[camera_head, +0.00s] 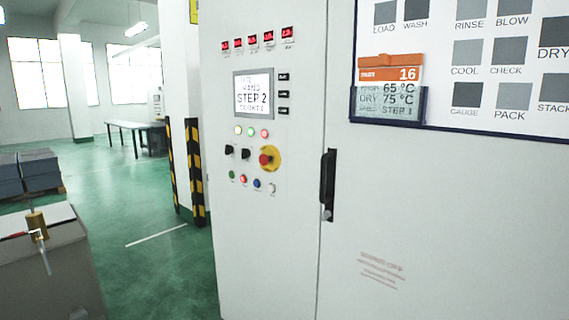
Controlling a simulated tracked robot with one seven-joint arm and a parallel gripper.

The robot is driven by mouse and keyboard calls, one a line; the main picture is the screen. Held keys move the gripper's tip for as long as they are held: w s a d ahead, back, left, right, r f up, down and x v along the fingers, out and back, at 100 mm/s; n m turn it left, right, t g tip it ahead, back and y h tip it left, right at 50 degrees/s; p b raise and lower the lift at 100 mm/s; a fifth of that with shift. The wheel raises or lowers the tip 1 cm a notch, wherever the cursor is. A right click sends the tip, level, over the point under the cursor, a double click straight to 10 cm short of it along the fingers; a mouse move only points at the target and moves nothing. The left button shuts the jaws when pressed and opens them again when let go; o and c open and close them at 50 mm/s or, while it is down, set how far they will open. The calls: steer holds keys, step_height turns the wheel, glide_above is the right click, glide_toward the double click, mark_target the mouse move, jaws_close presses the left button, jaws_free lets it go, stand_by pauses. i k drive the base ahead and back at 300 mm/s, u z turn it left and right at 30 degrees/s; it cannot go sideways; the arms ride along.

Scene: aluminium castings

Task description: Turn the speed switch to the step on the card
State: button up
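The card (391,74) is orange at the top with "16" and sits in a dark blue holder (424,107) on the right. Its lines read 65 °C, DRY 75 °C and, small and blurred, what looks like STEP 1. The control panel is on the white cabinet at the centre. Its screen (254,97) shows "HAND" and "STEP 2". Two black rotary switches, a left one (229,149) and a right one (246,153), sit below the lamps. Their labels are too small to read, so I cannot tell which is the speed switch. My gripper is not in view.
A red emergency stop on yellow (268,159) is close right of the switches. Several push buttons (243,179) are below. A black door handle (327,184) projects right of the panel. A grey box (47,262) with a brass fitting (37,224) stands front left. Green floor (150,270) is open between.

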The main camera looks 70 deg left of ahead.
mark_target(245, 152)
steer(key=z, duration=1.65)
steer(key=i, duration=0.1)
steer(key=u, duration=3.55)
steer(key=i, duration=1)
steer(key=u, duration=1.05)
steer(key=k, duration=0.55)
steer(key=u, duration=0.2)
steer(key=i, duration=0.3)
